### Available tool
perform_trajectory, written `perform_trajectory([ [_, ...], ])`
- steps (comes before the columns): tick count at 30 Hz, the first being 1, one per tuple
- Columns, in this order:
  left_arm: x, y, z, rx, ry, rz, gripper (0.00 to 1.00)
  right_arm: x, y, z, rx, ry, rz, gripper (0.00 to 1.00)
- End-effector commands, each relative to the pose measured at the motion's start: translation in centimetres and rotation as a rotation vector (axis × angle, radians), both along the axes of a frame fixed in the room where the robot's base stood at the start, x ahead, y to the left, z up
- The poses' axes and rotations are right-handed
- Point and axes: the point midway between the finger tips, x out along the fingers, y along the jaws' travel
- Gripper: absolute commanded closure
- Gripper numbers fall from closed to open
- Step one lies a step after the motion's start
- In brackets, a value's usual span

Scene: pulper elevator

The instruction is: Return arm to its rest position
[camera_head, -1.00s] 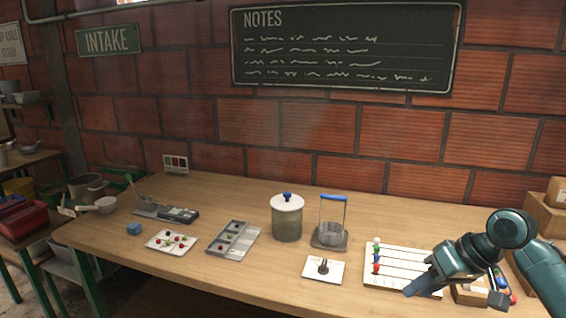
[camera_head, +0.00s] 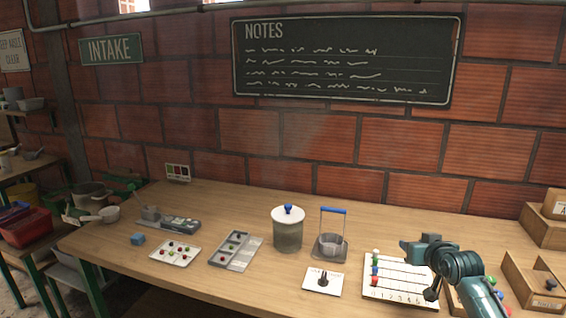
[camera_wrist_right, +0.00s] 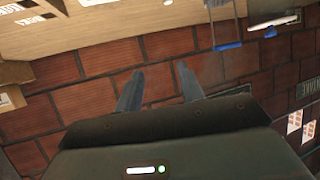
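My right arm comes in from the lower right in the head view, its teal gripper (camera_head: 412,250) above the back of the white lined board (camera_head: 398,293). In the right wrist view the gripper's two fingers (camera_wrist_right: 158,86) are spread apart with nothing between them, and the brick wall lies beyond. My left arm and gripper are not in view.
Several coloured pegs (camera_head: 375,270) stand on the board's left edge. A lidded jar (camera_head: 288,234), a blue-handled basket (camera_head: 331,238) and a white card (camera_head: 322,281) are to its left. An open wooden box (camera_head: 528,290) stands at the right. The table between tray (camera_head: 236,252) and jar is clear.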

Motion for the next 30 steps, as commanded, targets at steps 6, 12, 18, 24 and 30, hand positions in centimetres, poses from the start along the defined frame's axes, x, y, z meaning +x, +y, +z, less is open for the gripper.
perform_trajectory([
  [6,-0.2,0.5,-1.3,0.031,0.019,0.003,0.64,1.5,-2.2,6.3,-0.349,-0.32,-0.031,0.62],
  [12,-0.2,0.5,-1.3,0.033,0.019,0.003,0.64,-2.3,1.6,-0.4,-0.351,-0.265,0.046,0.62],
  [18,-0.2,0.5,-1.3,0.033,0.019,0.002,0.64,-9.0,6.4,-8.4,-0.3,-0.165,0.135,0.62],
  [24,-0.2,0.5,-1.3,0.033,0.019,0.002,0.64,-20.3,12.4,-16.0,-0.2,-0.03,0.23,0.62],
  [30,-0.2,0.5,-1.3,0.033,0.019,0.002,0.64,-31.4,16.9,-19.3,-0.084,0.095,0.28,0.62],
])
